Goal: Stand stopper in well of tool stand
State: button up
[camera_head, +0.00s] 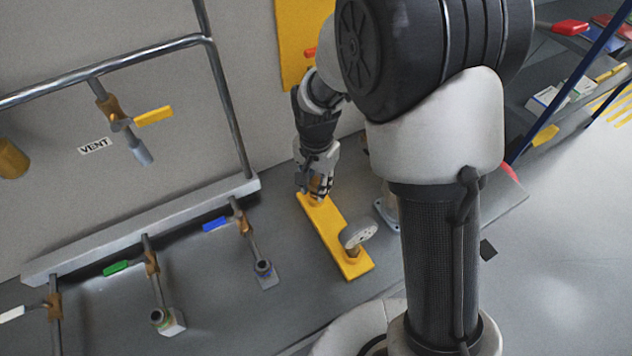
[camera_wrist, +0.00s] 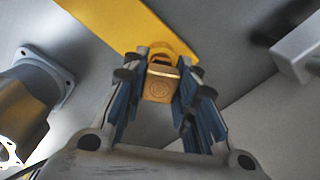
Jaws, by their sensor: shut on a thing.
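The tool stand (camera_head: 331,232) is a long yellow bar lying on the grey surface. It also shows as a yellow strip in the wrist view (camera_wrist: 125,22). My gripper (camera_head: 316,190) points down over the stand's far end. In the wrist view my gripper (camera_wrist: 160,88) is shut on the stopper (camera_wrist: 160,84), a brass-coloured piece with a square face. A rounded yellow rim, apparently the well (camera_wrist: 178,50), shows right behind the stopper. I cannot tell whether the stopper's lower end is inside it or only above it.
A pale disc on a brass foot (camera_head: 359,236) stands on the stand's near end. A grey flanged housing (camera_wrist: 42,75) is close by on the left in the wrist view. Pipes with blue (camera_head: 215,224) and green (camera_head: 116,267) valve handles stand to the left.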

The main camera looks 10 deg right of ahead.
aim_at(317, 183)
jog(key=shift+f+b, duration=0.4)
jog(key=shift+f, duration=0.3)
jog(key=o, duration=1.2)
notch_tip(317, 183, up, 11)
jog(key=shift+r, duration=0.55)
jog(key=s+d+r+n+t, duration=0.2)
jog(key=s+d+r+n, duration=0.3)
jog(key=s+r, duration=0.5)
jog(key=s+d+t, duration=0.1)
jog(key=s, duration=0.2)
jog(key=s+d+n, duration=0.1)
jog(key=s, duration=0.3)
jog(key=s+d+n+t, duration=0.1)
jog(key=s+d, duration=0.1)
jog(key=s, duration=0.2)
jog(key=shift+d+t, duration=0.1)
jog(key=shift+t, duration=0.2)
